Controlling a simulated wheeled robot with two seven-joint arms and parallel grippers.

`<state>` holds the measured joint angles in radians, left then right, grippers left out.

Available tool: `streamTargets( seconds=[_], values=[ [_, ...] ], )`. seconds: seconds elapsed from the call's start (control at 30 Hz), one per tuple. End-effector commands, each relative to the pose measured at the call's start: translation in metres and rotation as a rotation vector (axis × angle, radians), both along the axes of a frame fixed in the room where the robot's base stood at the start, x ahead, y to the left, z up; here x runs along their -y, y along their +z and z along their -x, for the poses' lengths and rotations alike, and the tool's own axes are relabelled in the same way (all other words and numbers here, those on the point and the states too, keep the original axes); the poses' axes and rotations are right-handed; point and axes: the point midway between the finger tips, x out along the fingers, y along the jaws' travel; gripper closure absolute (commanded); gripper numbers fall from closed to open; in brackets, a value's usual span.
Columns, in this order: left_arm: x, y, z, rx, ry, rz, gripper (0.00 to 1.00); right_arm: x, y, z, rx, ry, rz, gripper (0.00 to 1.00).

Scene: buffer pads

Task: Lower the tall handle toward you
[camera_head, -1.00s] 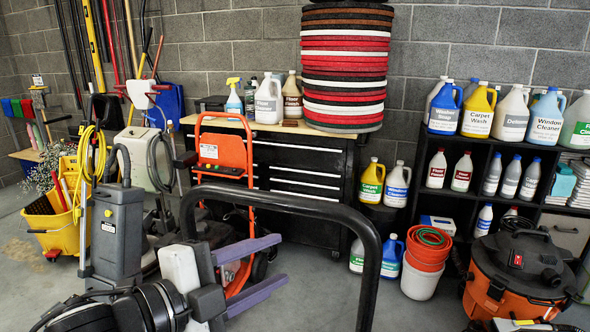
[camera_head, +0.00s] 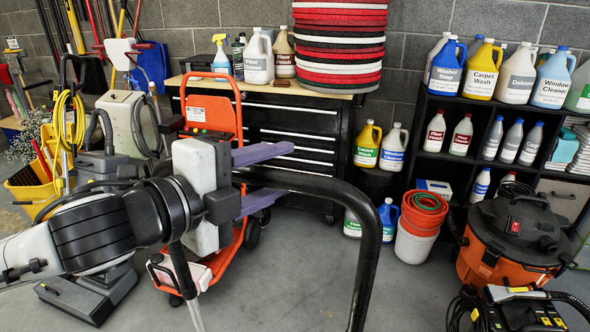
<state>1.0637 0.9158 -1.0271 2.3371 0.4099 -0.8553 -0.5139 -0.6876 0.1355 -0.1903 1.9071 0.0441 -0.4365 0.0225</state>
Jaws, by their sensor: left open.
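The tall handle (camera_head: 368,250) is a thick black bent tube standing close in front of me. Its top bar runs left from the rounded right corner, and its right leg drops out of the bottom of the view. My left gripper (camera_head: 284,173) is open, with two purple fingers pointing right. The left part of the top bar shows between the fingers, one above and one below, with a gap visible. I cannot tell whether either finger touches it. The gripper's pale body hides the handle's left corner. My right gripper is not in view.
An orange hand truck (camera_head: 238,110) stands behind the gripper, before a black tool cabinet (camera_head: 300,115) stacked with pads (camera_head: 340,50). An orange vacuum (camera_head: 510,240) stands at the right, near a black bottle shelf (camera_head: 425,110).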

Motion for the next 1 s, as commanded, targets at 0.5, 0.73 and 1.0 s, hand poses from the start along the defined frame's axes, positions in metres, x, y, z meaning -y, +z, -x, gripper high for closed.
streamTargets(
  seconds=[0.5,0.73,1.0],
  values=[
    [0.002,-0.0015,-0.0035,0.0,0.01,0.002,0.71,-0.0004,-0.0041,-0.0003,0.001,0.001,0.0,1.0],
    [0.0019,-0.0016,-0.0034,0.0,0.01,0.002,1.0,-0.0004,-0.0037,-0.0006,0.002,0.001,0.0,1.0],
    [0.0009,-0.0025,-0.0059,0.007,0.009,0.003,1.0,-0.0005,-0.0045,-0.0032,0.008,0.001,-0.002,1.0]
  ],
)
